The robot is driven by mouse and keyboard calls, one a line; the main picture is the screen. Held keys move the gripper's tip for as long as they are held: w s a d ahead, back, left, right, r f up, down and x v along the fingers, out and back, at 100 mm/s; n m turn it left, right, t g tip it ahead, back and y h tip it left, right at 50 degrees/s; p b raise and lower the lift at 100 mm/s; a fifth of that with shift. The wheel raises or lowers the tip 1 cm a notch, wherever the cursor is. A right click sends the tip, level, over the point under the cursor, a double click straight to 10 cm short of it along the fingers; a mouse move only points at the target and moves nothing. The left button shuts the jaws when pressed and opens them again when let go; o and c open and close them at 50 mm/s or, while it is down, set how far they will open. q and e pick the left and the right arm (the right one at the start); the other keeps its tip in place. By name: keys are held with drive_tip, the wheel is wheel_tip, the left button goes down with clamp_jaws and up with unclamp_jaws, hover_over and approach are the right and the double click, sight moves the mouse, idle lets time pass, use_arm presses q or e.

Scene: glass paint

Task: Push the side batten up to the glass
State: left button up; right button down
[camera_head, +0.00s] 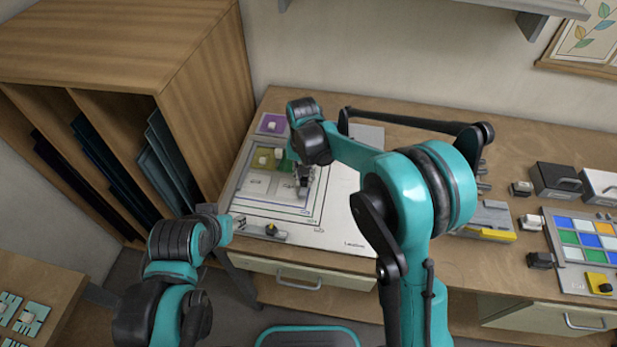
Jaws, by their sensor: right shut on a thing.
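My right gripper (303,188) points down at the right side of the glass panes on the white pattern sheet (338,205). It is shut on a small grey thing there, likely the side batten, which the fingers and arm mostly hide. The glass shows as an olive pane (262,163) and a green pane (286,167), with pale panes (257,186) in front of them. I cannot tell whether the batten touches the glass. My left gripper (241,221) is low at the sheet's front left, beside a grey bar with a dark knob (268,232). Its jaw opening is too small to make out.
A purple pane (271,124) lies at the back left of the bench. A wooden rack (130,110) of dark sheets stands left of the bench. Colour tiles (582,240), small blocks and a black box (555,181) stand at the right.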

drive_tip(key=shift+a, duration=0.1)
drive_tip(key=c, duration=1.4)
unclamp_jaws()
wheel_tip(320, 180, up, 12)
drive_tip(key=s+d+r+n+t+b, duration=0.1)
drive_tip(key=s+d+r+t+b, duration=0.15)
drive_tip(key=s+d, duration=0.75)
drive_tip(key=s+d+f+n+t+b, duration=0.1)
drive_tip(key=s+d+f+t, duration=0.3)
drive_tip(key=s+d+f, duration=0.4)
drive_tip(key=shift+s+d+t+b, duration=0.2)
drive_tip(key=shift+s+t+b, duration=0.15)
drive_tip(key=shift+s+b, duration=0.65)
